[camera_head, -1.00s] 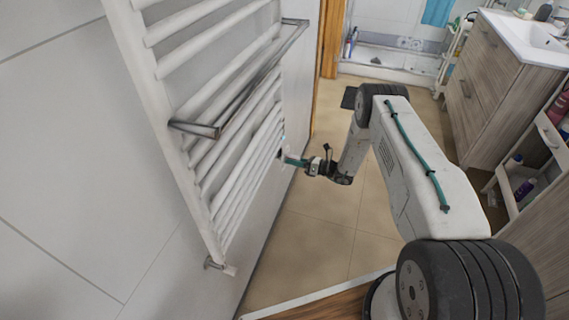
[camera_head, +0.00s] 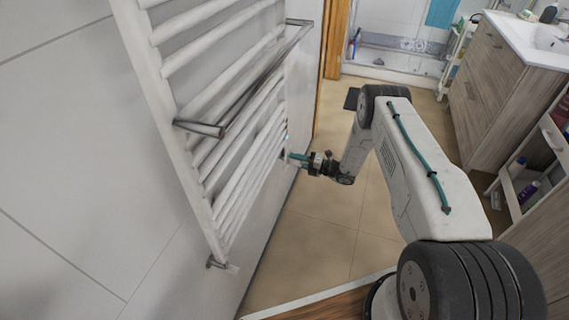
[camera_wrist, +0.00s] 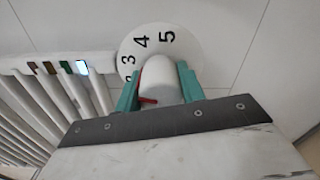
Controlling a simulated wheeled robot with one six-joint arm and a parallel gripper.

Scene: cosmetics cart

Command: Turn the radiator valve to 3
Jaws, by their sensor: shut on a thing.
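The radiator valve shows in the wrist view as a round white dial (camera_wrist: 128,47) with a white knob (camera_wrist: 160,80) in front of it. The figures 3, 4 and 5 are readable on the dial, and a part-hidden figure lies below the 3. A red mark (camera_wrist: 148,100) on the knob's left side lies below the 3; its exact setting is unclear. My gripper (camera_wrist: 158,88) is shut on the knob, with a teal finger on each side. In the head view my gripper (camera_head: 293,157) is at the radiator's far lower end, where the valve is mostly hidden.
The white towel radiator (camera_head: 190,165) stands along the left wall, with a metal towel bar (camera_head: 262,85) sticking out. Small coloured tabs (camera_wrist: 67,67) show beside the dial. A wooden vanity (camera_head: 500,90) stands at the right.

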